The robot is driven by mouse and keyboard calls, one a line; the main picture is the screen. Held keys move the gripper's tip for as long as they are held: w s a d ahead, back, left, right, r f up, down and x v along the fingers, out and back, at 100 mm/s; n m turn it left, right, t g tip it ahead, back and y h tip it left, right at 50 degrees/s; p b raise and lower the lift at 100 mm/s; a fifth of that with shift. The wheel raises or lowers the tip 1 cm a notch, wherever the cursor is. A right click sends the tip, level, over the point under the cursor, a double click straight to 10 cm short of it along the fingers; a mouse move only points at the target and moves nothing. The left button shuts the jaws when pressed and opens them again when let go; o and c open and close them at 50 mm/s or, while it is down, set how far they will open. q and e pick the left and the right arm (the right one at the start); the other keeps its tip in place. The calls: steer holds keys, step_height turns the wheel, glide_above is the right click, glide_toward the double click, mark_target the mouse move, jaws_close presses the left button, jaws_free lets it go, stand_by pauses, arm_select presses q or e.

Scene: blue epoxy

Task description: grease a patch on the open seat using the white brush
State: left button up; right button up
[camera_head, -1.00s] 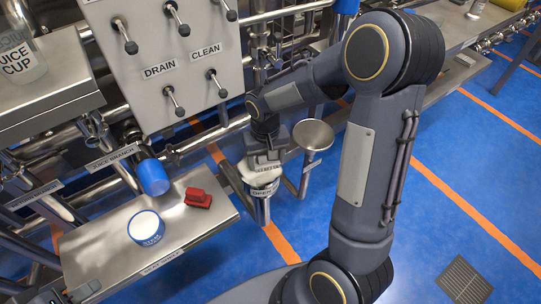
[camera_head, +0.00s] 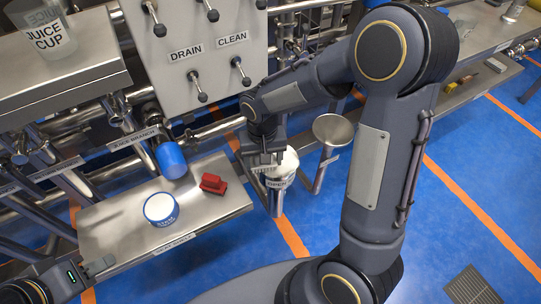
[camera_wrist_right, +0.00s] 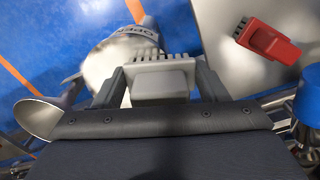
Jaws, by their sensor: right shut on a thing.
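My right gripper (camera_head: 266,160) is shut on the white brush (camera_wrist_right: 160,80), whose comb-like bristles point away from the jaws. The brush is over the near-left part of the open seat, a pale round top (camera_head: 285,165) on a post with an OPEN label. In the right wrist view the open seat (camera_wrist_right: 105,62) is partly hidden behind the brush and a finger. I cannot tell whether bristles and seat touch. A blue and white tin (camera_head: 161,209) with a white top stands on the steel shelf (camera_head: 120,232). My left gripper (camera_head: 98,266) is at the shelf's lower left; its jaws are unclear.
A red brush (camera_head: 213,183) lies on the shelf right of the tin. A blue-capped pipe end (camera_head: 171,160) hangs above the shelf. A second, steel round seat (camera_head: 333,128) stands right of the open seat. A lever panel (camera_head: 195,50) and juice cup (camera_head: 43,28) are behind.

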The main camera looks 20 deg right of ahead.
mark_target(276, 162)
steer(key=shift+a, duration=0.35)
steer(key=shift+s+d, duration=0.2)
steer(key=shift+s, duration=0.6)
steer(key=shift+w+d+f, duration=0.15)
steer(key=shift+d, duration=1.55)
steer(key=shift+w+d+p, duration=0.15)
steer(key=shift+d+p, duration=0.1)
steer(key=shift+d, duration=1.55)
steer(key=shift+w+d+p, duration=0.15)
steer(key=shift+d+p, duration=0.05)
steer(key=shift+d, duration=1.55)
step_height(276, 162, up, 6)
steer(key=p, duration=0.5)
steer(key=shift+r, duration=0.2)
step_height(276, 162, up, 3)
steer(key=p, duration=0.2)
steer(key=shift+f+p, duration=0.1)
steer(key=shift+p, duration=0.3)
